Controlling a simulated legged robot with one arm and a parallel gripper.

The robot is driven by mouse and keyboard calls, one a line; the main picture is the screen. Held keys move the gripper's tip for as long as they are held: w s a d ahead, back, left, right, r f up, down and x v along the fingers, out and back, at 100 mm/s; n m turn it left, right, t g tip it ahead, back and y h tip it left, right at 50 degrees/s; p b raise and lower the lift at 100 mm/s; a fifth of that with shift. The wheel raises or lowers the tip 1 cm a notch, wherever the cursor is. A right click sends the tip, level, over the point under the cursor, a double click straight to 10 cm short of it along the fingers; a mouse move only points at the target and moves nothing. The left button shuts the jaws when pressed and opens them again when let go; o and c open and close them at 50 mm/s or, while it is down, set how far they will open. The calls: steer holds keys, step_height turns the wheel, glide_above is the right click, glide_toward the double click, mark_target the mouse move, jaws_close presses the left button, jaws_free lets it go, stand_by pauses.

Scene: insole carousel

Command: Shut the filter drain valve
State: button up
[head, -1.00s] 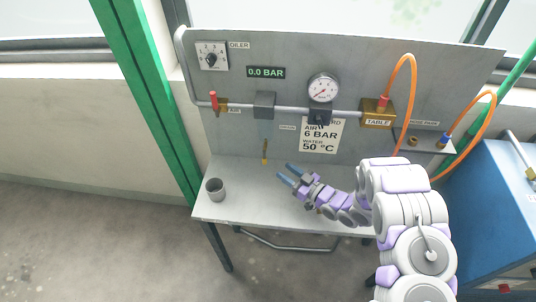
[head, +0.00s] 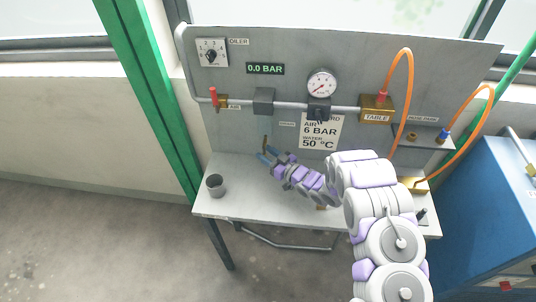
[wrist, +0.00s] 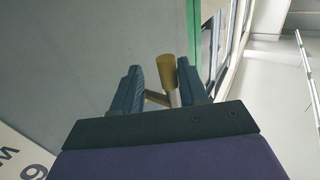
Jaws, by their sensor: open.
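The filter (head: 263,100) is a grey block on the pipe along the grey panel. Below it hangs a small brass drain valve (head: 265,140), its lower part hidden by my gripper (head: 266,156) in the head view. In the wrist view, the valve's brass end (wrist: 166,68) shows between the two blue fingers of my gripper (wrist: 160,88), with a brass arm and a pale stem below it. The fingers are open, one on either side, with a visible gap to the left finger. Contact with the right finger is unclear.
A grey cup (head: 215,186) stands on the bench (head: 240,205) at left. A red-handled valve (head: 214,98), a gauge (head: 321,83) and a brass TABLE block (head: 376,108) with an orange hose (head: 408,75) are on the panel. A blue cabinet (head: 490,200) stands at right.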

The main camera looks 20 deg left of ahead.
steer(key=shift+s+a+r+n, duration=0.15)
steer(key=shift+s+a+r, duration=0.05)
steer(key=shift+a, duration=0.25)
steer(key=shift+s+a+r+n, duration=0.15)
steer(key=shift+s+a, duration=0.05)
steer(key=shift+a, duration=0.2)
steer(key=c, duration=0.4)
steer(key=shift+g, duration=0.3)
steer(key=a, duration=0.1)
steer(key=a+f, duration=0.2)
steer(key=a, duration=0.1)
steer(key=shift+w, duration=0.3)
jaws_close()
steer(key=shift+s+d+r, duration=0.1)
steer(key=shift+d+r, duration=0.05)
steer(key=shift+d, duration=0.6)
steer(key=shift+s+d+r, duration=0.1)
steer(key=shift+d+r, duration=0.05)
steer(key=shift+d, duration=0.6)
steer(key=shift+w, duration=0.1)
